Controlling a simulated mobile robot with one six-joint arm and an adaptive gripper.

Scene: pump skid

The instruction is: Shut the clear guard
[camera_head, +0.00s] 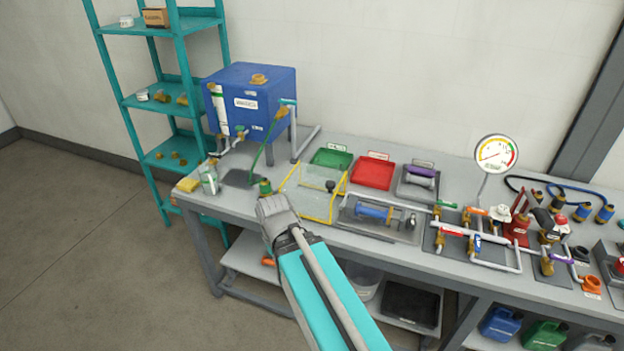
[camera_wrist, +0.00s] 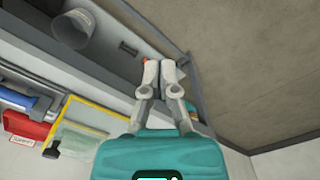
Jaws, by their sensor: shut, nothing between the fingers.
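The clear guard (camera_head: 312,204) is a see-through panel with a yellow frame on the bench, left of the blue motor and pump (camera_head: 374,212). It appears swung away from the pump, not covering it; its exact tilt is hard to tell. A dark knob (camera_head: 330,186) shows at the guard. In the wrist view the guard (camera_wrist: 88,122) is at lower left, apart from my fingers. My gripper (camera_wrist: 163,72) is shut and empty, pointing past the bench's front edge. In the head view its grey end (camera_head: 272,212) is just left of the guard; the fingertips are hard to make out.
A blue tank (camera_head: 249,100) with a green hose stands behind left. A green tray (camera_head: 331,158) and red tray (camera_head: 372,172) lie behind the guard. Piping and a gauge (camera_head: 496,154) stand to the right. A clear bottle (camera_head: 209,178) and yellow sponge (camera_head: 188,185) sit at the left end.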

